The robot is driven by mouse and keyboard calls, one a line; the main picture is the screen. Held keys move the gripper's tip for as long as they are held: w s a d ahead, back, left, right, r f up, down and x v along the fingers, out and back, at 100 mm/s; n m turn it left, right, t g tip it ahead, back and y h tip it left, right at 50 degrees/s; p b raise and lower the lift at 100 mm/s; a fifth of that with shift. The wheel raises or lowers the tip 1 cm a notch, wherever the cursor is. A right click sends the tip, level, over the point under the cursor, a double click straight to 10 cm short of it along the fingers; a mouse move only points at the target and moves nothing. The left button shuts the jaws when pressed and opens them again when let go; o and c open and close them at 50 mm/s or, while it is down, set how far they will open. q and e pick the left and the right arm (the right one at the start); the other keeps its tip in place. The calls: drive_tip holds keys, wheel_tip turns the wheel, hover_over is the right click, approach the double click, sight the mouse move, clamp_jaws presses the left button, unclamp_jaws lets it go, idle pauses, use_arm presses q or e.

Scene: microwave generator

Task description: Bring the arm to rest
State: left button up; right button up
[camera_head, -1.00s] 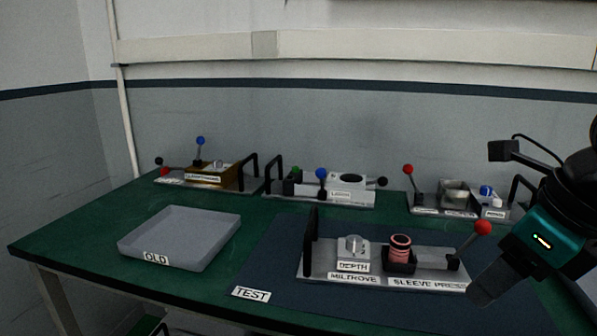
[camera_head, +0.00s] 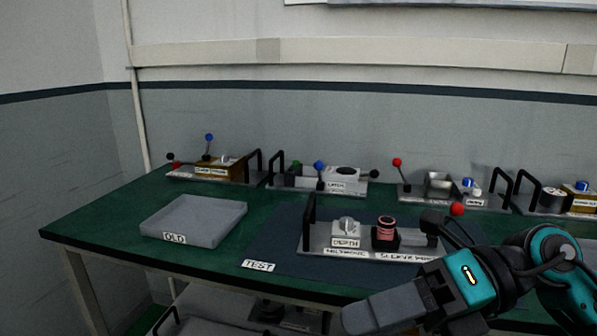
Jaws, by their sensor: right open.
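My right arm comes in from the lower right, and my right gripper (camera_head: 385,309) is low in front of the table's front edge. Its grey finger points left and shows no object held; the gap between the fingers is hidden from this side. The sleeve press fixture (camera_head: 313,240) stands behind it on the dark blue mat, with a red coil-like sleeve (camera_head: 386,229) upright in its black holder and a red-knobbed lever (camera_head: 457,209). The gripper looks apart from the fixture. My left gripper is not in view.
A grey tray labelled OLD (camera_head: 216,228) and a TEST label (camera_head: 258,266) are on the green table (camera_head: 110,232). Several lever fixtures line the back, including a gold one (camera_head: 222,166) and a silver one (camera_head: 345,180). A lower shelf (camera_head: 210,318) holds more items below.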

drive_tip(key=w+r+m+t+y, duration=0.1)
drive_tip(key=w+m+t+y, duration=0.4)
drive_tip(key=m+t+y, duration=0.45)
drive_tip(key=w+d+f+m+t+h+p, duration=0.1)
drive_tip(key=w+d+f+m+t+h, duration=0.15)
drive_tip(key=f+m+t+h, duration=0.65)
drive_tip(key=w+d+f+m+t+h+p, duration=0.1)
drive_tip(key=w+d+f+m+t+h, duration=0.25)
drive_tip(key=m, duration=0.85)
drive_tip(key=s+d+f+m+g+h, duration=0.2)
drive_tip(key=s+f+m+g+h, duration=0.2)
drive_tip(key=s+f, duration=0.3)
drive_tip(key=s+d+f+m+g+h, duration=0.2)
drive_tip(key=s+f+m+g+h, duration=0.3)
drive_tip(key=f, duration=1.1)
drive_tip(key=shift+s+d+m+h, duration=0.25)
drive_tip(key=shift+s+m, duration=0.3)
drive_tip(key=shift+s, duration=0.45)
drive_tip(key=shift+w, duration=0.1)
